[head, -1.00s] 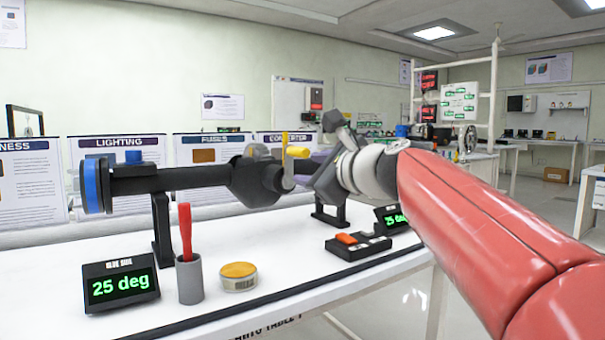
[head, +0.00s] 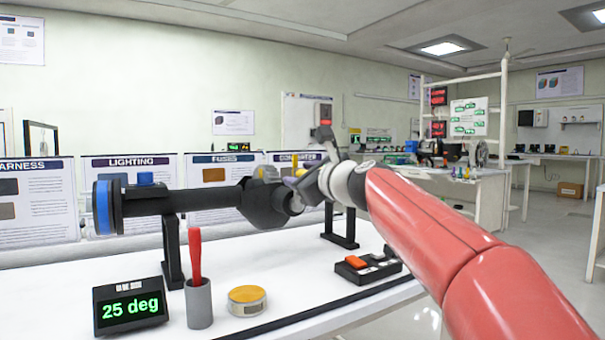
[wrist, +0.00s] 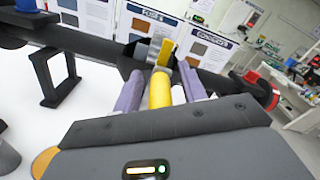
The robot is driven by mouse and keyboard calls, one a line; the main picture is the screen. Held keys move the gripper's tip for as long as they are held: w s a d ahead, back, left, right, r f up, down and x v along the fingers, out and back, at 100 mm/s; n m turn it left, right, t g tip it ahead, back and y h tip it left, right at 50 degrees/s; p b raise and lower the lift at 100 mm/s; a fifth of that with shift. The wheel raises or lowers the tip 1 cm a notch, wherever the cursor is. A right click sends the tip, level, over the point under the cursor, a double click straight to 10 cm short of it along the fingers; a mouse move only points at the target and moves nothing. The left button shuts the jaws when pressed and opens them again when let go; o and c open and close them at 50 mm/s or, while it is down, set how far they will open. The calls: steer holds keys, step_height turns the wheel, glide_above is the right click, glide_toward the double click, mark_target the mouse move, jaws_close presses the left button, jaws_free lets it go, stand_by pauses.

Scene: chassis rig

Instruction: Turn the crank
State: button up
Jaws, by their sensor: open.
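The crank's yellow handle (wrist: 160,92) stands between the two purple-grey fingers of my gripper (wrist: 161,74) in the wrist view. The fingers are open, one on each side of the handle; I cannot tell whether either touches it. The handle joins a metal piece at the black shaft (wrist: 95,44). In the head view the shaft (head: 210,198) runs across the table to a blue-ringed end at the left. There, my gripper (head: 306,181) is at the dark central housing (head: 266,205) and covers most of the handle.
On the white table (head: 275,278) stand a grey cup (head: 199,305) with a red-handled tool, a yellow-topped round tin (head: 247,301), and a black box with an orange switch (head: 367,268). Black stands (head: 172,252) hold up the shaft. Posters line the back.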

jaws_close()
